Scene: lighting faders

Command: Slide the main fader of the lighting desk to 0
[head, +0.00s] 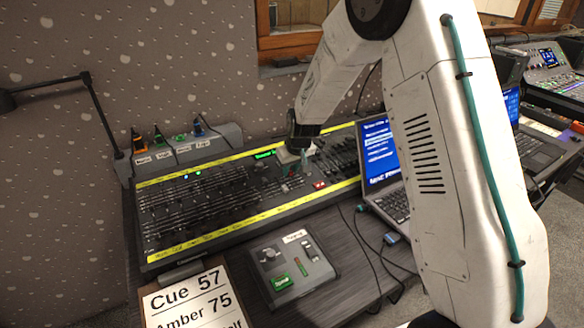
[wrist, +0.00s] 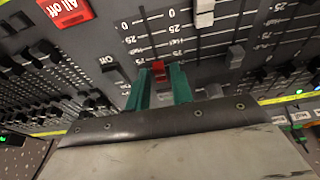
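The lighting desk (head: 215,232) is a long dark console with yellow strips along its edges. In the wrist view a red fader cap (wrist: 158,70) stands in a slot beside a printed scale. The teal fingers of my gripper (wrist: 159,82) are on either side of this cap, close to it; I cannot tell whether they press on it. No label naming this fader as the main one is readable. In the head view my gripper (head: 294,158) is low over the right half of the desk, and the cap there is hard to make out.
A white cap (wrist: 205,14) and a grey cap (wrist: 235,56) sit on nearby faders, with an On button (wrist: 115,72) to the left. A red All off button (wrist: 66,8) is at upper left. A small control box (head: 290,268), a cue sheet (head: 190,300) and a laptop (head: 385,160) are near the desk.

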